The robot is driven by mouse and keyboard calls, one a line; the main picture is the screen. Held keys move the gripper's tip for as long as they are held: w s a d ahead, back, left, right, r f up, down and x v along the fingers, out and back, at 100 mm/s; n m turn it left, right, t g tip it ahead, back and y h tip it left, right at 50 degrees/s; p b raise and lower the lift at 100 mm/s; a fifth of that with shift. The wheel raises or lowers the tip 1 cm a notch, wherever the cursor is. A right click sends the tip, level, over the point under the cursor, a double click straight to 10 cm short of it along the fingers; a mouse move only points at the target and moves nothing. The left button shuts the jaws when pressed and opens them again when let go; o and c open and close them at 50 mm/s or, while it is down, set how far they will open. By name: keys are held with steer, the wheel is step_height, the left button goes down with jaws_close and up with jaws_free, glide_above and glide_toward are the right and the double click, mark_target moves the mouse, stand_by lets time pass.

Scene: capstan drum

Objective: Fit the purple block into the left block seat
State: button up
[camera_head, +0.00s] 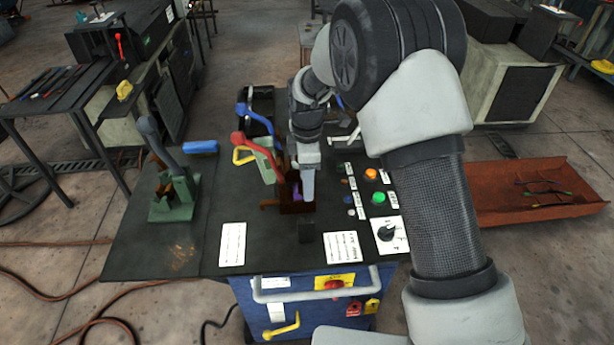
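My gripper (307,188) points down over the middle of the dark bench top (265,245). A small patch of the purple block (297,191) shows beside its fingertips, at a rust-brown bracket (288,207). Most of the block is hidden by the gripper and the bracket. I cannot tell whether the fingers are shut on the block, or whether the block touches the bracket. I cannot make out which part is the left block seat; it may be hidden behind my gripper.
Red (255,142) and blue (252,118) levers stand close left of my gripper. A green stand with a grey lever (172,205) is farther left, near a blue block (201,147). Green (378,197) and orange (371,174) buttons lie to the right. A black block (306,231) stands in front.

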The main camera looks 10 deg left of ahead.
step_height(320, 180, up, 18)
steer(key=p, duration=0.1)
steer(key=shift+f, duration=0.25)
